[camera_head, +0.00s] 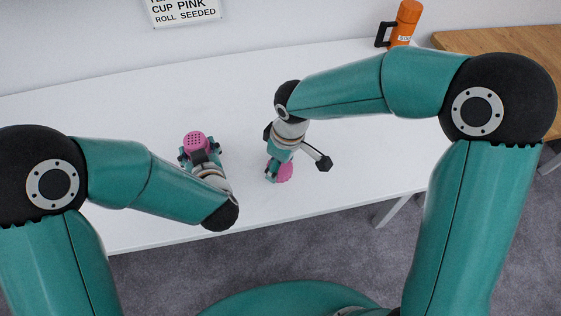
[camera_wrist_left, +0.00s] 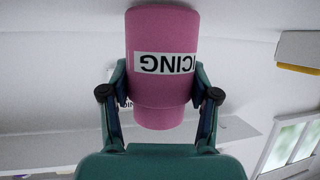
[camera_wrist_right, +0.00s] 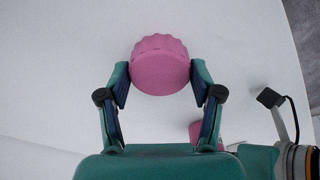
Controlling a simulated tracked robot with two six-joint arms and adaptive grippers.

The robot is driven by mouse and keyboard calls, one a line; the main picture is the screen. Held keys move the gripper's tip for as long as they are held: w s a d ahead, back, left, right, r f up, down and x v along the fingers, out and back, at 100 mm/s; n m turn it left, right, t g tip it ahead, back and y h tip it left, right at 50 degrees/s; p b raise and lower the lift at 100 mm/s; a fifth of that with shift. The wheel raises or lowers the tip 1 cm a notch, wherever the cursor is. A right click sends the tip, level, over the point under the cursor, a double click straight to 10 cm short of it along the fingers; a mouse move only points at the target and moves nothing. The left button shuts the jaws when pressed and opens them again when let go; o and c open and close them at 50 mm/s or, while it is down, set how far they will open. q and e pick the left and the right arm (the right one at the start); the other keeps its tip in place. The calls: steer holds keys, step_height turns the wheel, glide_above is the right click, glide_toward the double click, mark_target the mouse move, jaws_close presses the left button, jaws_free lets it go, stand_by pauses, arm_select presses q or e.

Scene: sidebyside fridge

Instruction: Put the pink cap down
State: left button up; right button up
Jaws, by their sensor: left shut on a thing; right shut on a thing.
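The pink cap (camera_wrist_right: 160,66), with a scalloped edge, is between the fingertips of my right gripper (camera_wrist_right: 160,80). In the head view the cap (camera_head: 285,173) shows low beside the right gripper (camera_head: 274,168), over the white table; I cannot tell whether it touches the tabletop. My left gripper (camera_head: 200,157) is shut on a pink shaker (camera_wrist_left: 162,85) with a white label reading "ICING". In the head view the shaker's holed top (camera_head: 196,141) faces up. The left fingers (camera_wrist_left: 161,92) press on its two sides.
The white table (camera_head: 100,100) is clear around both grippers. An orange flask (camera_head: 405,22) with a black handle stands at the back right. A wooden surface (camera_head: 500,42) adjoins on the right. A sign (camera_head: 183,12) hangs on the wall. The table's front edge is near my arms.

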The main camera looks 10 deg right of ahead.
mark_target(286, 168)
steer(key=o, duration=1.3)
steer(key=shift+f, duration=0.1)
steer(key=r, duration=0.8)
steer(key=s+d+r, duration=0.1)
steer(key=r, duration=0.3)
steer(key=shift+r, duration=0.1)
arm_select(q)
steer(key=o, duration=1.6)
